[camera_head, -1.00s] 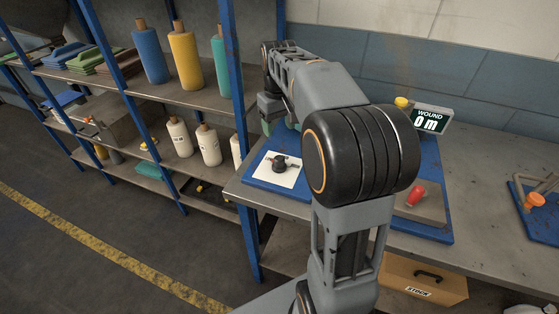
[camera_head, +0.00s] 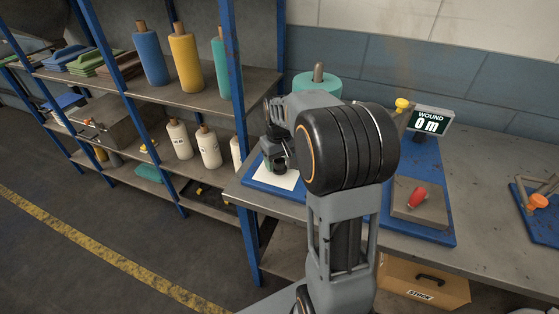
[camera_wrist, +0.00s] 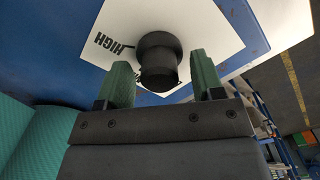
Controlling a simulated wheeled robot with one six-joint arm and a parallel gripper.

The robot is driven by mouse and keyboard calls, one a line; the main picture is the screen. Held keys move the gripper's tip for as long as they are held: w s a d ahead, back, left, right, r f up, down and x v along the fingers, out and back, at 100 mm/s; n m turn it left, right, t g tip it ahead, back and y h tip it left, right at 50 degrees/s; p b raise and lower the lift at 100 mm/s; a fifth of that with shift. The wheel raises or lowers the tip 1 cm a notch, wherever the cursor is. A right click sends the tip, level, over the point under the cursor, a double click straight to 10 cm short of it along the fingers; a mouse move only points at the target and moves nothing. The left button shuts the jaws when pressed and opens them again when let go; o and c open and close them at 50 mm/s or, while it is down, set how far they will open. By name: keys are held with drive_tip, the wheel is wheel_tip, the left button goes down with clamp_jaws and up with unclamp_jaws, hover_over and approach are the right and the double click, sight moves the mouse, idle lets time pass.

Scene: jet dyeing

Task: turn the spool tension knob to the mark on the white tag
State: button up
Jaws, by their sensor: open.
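The spool tension knob (camera_wrist: 158,62) is black and round. It stands on a white tag (camera_wrist: 205,22) that lies on a blue base plate. In the wrist view the word HIGH and a short dark mark show on the tag beside the knob. My gripper (camera_wrist: 163,80) is open, with one green-padded finger on each side of the knob; I cannot tell whether they touch it. In the head view my gripper (camera_head: 276,160) is over the tag (camera_head: 282,182) and hides most of the knob. A teal spool (camera_head: 317,84) stands behind my arm.
A display (camera_head: 431,121) reads WOUND 0 m. A blue shelf upright (camera_head: 236,95) stands close left of my gripper. An orange knob (camera_head: 537,200) is at the far right.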

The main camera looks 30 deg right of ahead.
drive_tip(key=shift+c, duration=0.2)
drive_tip(key=c, duration=0.9)
